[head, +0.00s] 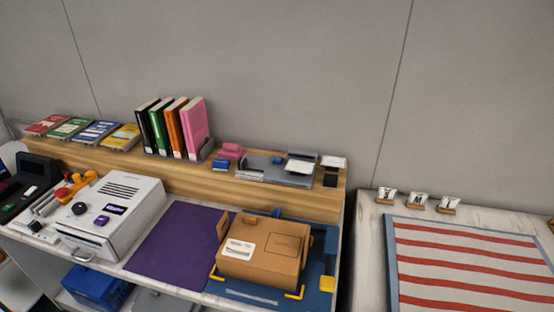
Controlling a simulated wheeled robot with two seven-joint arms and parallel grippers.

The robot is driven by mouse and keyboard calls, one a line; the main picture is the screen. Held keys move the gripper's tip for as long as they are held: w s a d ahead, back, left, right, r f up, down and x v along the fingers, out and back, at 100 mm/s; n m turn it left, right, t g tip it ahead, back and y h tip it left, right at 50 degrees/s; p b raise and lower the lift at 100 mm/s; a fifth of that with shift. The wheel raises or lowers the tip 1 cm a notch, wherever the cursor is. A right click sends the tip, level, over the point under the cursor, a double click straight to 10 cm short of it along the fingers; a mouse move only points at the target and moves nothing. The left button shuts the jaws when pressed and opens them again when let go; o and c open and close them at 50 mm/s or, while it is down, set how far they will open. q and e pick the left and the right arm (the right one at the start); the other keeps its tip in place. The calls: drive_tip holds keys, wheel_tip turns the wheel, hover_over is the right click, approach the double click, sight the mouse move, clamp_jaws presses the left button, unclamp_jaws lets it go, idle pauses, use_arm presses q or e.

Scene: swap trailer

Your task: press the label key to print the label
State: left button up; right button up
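A white machine (118,200) with top vents, a black knob (79,208), a small purple display (115,209) and a purple key-like part (102,220) stands on the left of the counter. Left of it is a black device (30,183) with a small green patch and a white piece on it. I cannot tell which part is the label key. A cardboard box (290,262) with a white printed label (239,249) on it sits in a blue tray (322,240) with yellow corners. Neither of my grippers is in view.
A purple mat (178,246) lies bare between machine and box. Orange and yellow tools (76,184) lie beside the machine. Upright books (195,122) and flat booklets (97,132) stand on the wooden shelf (180,173) behind. A striped cloth (465,262) covers the right table.

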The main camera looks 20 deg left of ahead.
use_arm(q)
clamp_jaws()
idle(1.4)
